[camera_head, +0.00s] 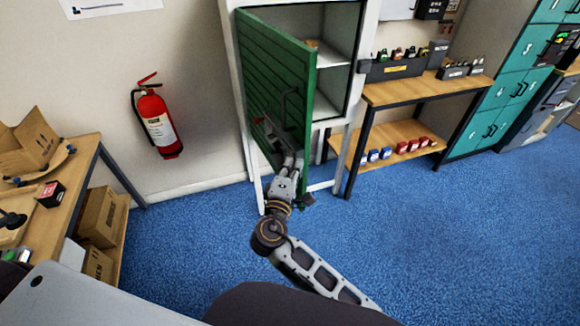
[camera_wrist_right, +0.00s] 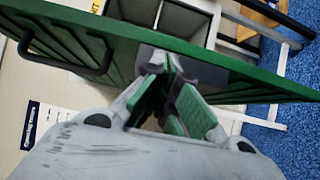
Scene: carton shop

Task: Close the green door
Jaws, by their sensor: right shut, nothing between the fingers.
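The green door (camera_head: 275,70) of a white cabinet (camera_head: 230,60) stands open. It is hinged on the cabinet's left side and swung out towards me. The door has a dark bar handle (camera_head: 290,105), which also shows in the right wrist view (camera_wrist_right: 62,65). My right gripper (camera_head: 292,160) is at the lower part of the door, below the handle. It is shut and empty, and its fingertips (camera_wrist_right: 165,65) are against or very close to the door; I cannot tell if they touch. The cabinet's open shelves show right of the door. My left gripper is not in view.
A red fire extinguisher (camera_head: 156,120) hangs on the wall left of the cabinet. A wooden bench (camera_head: 420,90) with bins stands right of it. A workbench (camera_head: 85,160) with cartons is at the left. Blue floor (camera_head: 430,220) is free in front.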

